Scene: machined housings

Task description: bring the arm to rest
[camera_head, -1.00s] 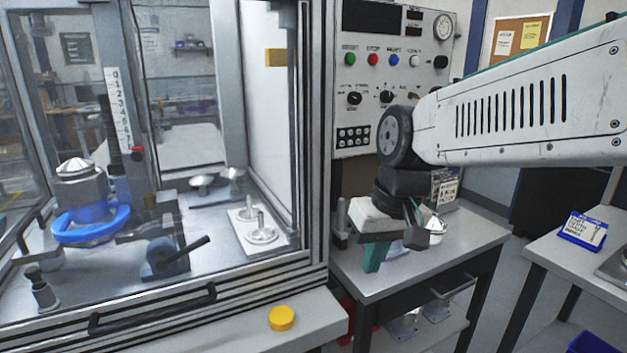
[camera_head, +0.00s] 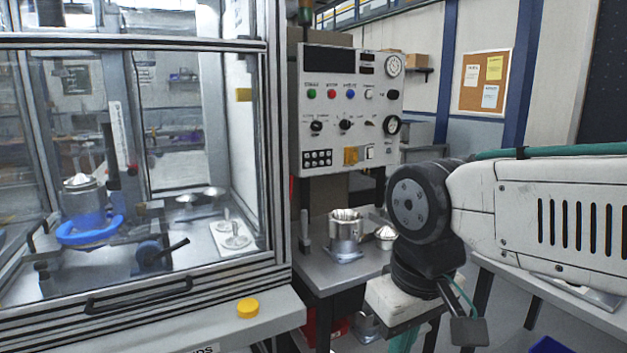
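My white arm comes in from the right edge in the head view, with a dark round wrist joint and a white block below it. My gripper (camera_head: 405,340) hangs under that block with its teal finger pointing down. The lower frame edge cuts it off, so its opening and anything between the fingers cannot be made out. It is in front of the side table (camera_head: 330,275). A shiny metal housing (camera_head: 345,234) stands upright on that table, left of my wrist and apart from it. A smaller domed metal part (camera_head: 385,234) is beside it, partly hidden by my arm.
A glass-walled machine (camera_head: 275,150) fills the left, with a blue ring fixture (camera_head: 90,230) and a white plate (camera_head: 231,236) inside. A yellow button (camera_head: 248,308) is on its front ledge. A control panel (camera_head: 350,110) stands behind the table. Another bench (camera_head: 515,285) is at right, partly behind my arm.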

